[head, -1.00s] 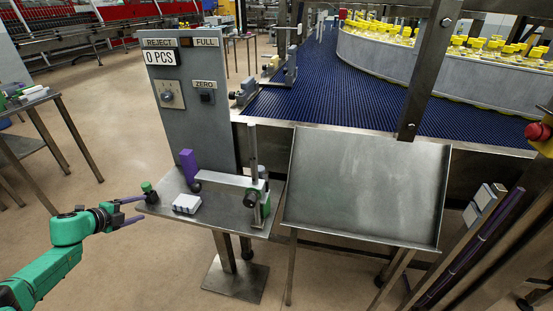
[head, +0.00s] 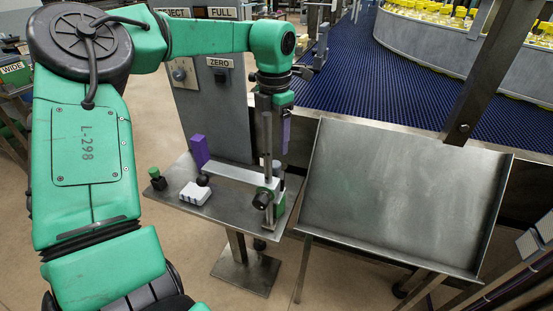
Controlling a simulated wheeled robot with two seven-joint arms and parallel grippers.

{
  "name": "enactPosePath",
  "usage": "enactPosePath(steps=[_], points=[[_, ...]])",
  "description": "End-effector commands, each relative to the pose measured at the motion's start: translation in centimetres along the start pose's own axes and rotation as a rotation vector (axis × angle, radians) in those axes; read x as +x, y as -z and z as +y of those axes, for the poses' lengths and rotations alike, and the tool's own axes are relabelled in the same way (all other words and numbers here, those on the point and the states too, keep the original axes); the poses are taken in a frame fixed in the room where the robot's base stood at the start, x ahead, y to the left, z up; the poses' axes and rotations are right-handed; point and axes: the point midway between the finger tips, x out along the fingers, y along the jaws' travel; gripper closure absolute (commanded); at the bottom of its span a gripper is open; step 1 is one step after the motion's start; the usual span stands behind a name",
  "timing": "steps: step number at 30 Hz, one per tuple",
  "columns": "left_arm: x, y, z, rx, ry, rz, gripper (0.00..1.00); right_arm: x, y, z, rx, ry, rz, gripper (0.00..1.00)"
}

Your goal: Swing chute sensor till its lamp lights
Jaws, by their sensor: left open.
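The swing sensor is on a small steel shelf (head: 225,212) in the head view. Its grey bar (head: 240,176) runs left from an upright steel post (head: 267,150) with a black knob (head: 262,201). A purple upright block (head: 200,151) and a black ball (head: 203,180) are at the bar's left end, away from the chute (head: 400,195). My left gripper (head: 278,145) points down, open, at the upper post. One purple finger shows just right of the post; the other is hidden. I cannot tell whether it touches the post. My right gripper is out of view.
A grey panel (head: 213,110) with a ZERO switch stands behind the shelf; my left arm covers part of its top. The blue conveyor (head: 385,85) lies behind the chute.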

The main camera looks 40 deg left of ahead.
Motion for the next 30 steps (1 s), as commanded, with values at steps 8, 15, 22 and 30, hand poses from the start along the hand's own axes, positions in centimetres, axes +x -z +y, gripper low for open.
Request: enactPosePath(steps=[8,15,22,30], points=[[6.0,0.0,0.0,0.0,0.001,0.0,0.29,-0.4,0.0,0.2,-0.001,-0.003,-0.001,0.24],[7.0,0.0,0.0,-0.001,0.001,-0.002,0.29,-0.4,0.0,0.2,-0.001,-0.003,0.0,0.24],[7.0,0.0,0.0,-0.001,0.001,-0.003,0.78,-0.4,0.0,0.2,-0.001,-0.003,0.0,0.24],[7.2,-0.1,0.0,0.078,0.001,-0.004,1.0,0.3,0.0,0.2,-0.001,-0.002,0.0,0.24]])
